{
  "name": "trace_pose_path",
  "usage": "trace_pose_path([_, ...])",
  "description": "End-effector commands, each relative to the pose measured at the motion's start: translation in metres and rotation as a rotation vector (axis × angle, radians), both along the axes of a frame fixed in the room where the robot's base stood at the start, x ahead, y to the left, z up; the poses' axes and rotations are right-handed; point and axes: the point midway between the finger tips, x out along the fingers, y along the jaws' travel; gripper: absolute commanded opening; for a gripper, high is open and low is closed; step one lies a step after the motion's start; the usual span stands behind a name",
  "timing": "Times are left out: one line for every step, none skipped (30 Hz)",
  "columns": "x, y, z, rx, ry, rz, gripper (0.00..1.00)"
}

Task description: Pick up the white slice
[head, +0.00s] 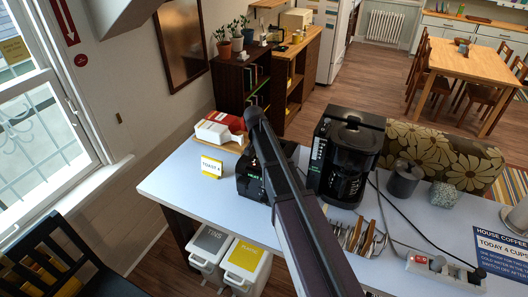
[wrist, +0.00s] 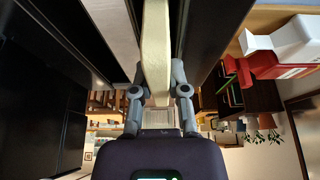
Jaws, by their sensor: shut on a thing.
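The white slice (wrist: 155,45) is a thin, cream-coloured slab seen edge-on in the wrist view. My gripper (wrist: 157,78) is shut on it, with one finger against each side. Dark and grey surfaces run close along both sides of the slice at the top of that view. I cannot tell whether the slice's far end is inside a slot. My arm hides part of the toaster, and the slice and my fingertips do not show there.
A black coffee maker (head: 347,155) stands close right of the toaster. A red and white package (head: 218,127) lies behind it, near a yellow-edged card (head: 211,167). A cutlery holder (head: 358,238), a dark mug (head: 403,181) and a power strip (head: 440,267) are to the right. The left worktop is mostly clear.

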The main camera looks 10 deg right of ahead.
Motion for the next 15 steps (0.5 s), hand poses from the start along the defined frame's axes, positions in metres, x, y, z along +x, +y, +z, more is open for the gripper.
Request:
trace_pose_path([-0.0001, 0.0, -0.0001, 0.0, 0.0, 0.0, 0.0])
trace_pose_path([-0.0001, -0.0002, -0.0001, 0.0, 0.0, 0.0, 0.0])
trace_pose_path([-0.0001, -0.0002, -0.0001, 0.0, 0.0, 0.0, 0.0])
trace_pose_path([-0.0001, -0.0002, -0.0001, 0.0, 0.0, 0.0, 0.0])
trace_pose_path([-0.0001, -0.0002, -0.0001, 0.0, 0.0, 0.0, 0.0])
trace_pose_path([-0.0001, -0.0002, 0.0, 0.0, 0.0, 0.0, 0.0])
trace_pose_path([-0.0002, -0.0003, 0.0002, 0.0, 0.0, 0.0, 0.0])
trace_pose_path([-0.0002, -0.0002, 0.0005, 0.0, 0.0, 0.0, 0.0])
trace_pose_path([-0.0001, -0.0003, 0.001, 0.0, 0.0, 0.0, 0.0])
trace_pose_path([-0.0001, -0.0003, 0.0017, 0.0, 0.0, 0.0, 0.0])
trace_pose_path([-0.0001, -0.0003, 0.0023, 0.0, 0.0, 0.0, 0.0])
trace_pose_path([-0.0002, -0.0004, 0.0035, 0.0, 0.0, 0.0, 0.0])
trace_pose_path([-0.0001, -0.0003, 0.0046, 0.0, 0.0, 0.0, 0.0])
trace_pose_path([-0.0002, -0.0004, 0.0058, 0.0, 0.0, 0.0, 0.0])
trace_pose_path([0.0, -0.0004, 0.0077, 0.0, 0.0, 0.0, 0.0])
